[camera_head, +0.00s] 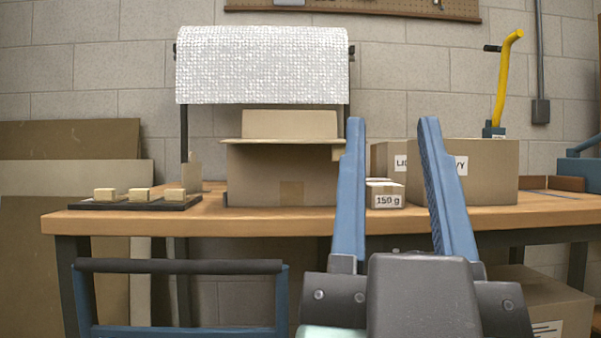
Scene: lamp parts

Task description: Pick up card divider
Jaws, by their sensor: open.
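A small tan upright card piece (194,174) stands on the workbench (265,218), left of the open cardboard box; it looks like the card divider, but I cannot be sure. The open cardboard box (258,176) stands mid-bench with its back flap up and a front flap folded outward; its inside is hidden. My gripper (392,123) is open and empty, its two blue fingers pointing up in front of the bench, well right of the card piece. The fingers hide part of the boxes behind them.
A dark tray (115,205) holds three small blocks at the left. A small box marked 150 g (386,195) and larger cartons (495,172) stand at the right. A bubble-wrap roll (262,65) hangs behind. A blue-framed cart handle (180,266) stands in front, lower left.

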